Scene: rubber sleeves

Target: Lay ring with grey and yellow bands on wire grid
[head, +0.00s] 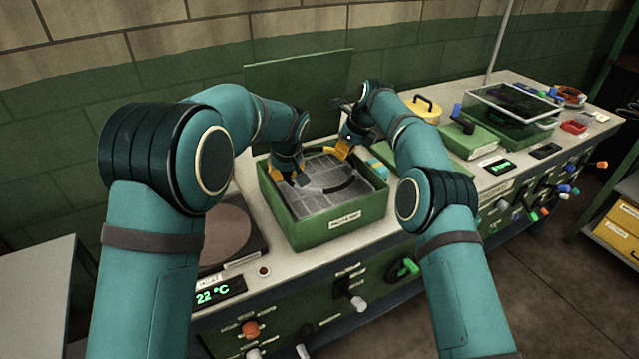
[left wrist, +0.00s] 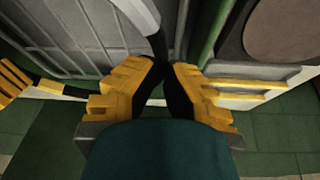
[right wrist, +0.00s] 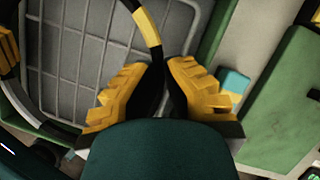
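The ring, dark with grey and yellow bands, shows as a dark arc (head: 343,187) over the wire grid (head: 320,165) inside the green box (head: 342,222). A grey band (left wrist: 141,15) shows in the left wrist view and a yellow band (right wrist: 147,25) in the right wrist view. My left gripper (head: 298,180) is shut on the ring at the box's left side. My right gripper (head: 342,150) is shut on it at the back right. The ring is low over the grid; I cannot tell whether it touches. Fingers hide parts of it.
The green lid (head: 300,95) stands raised behind the box. A round plate (head: 228,232) and a temperature display (head: 218,292) are at left. A light blue block (head: 378,168) is beside the box. Green cases (head: 470,138) stand along the bench to the right.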

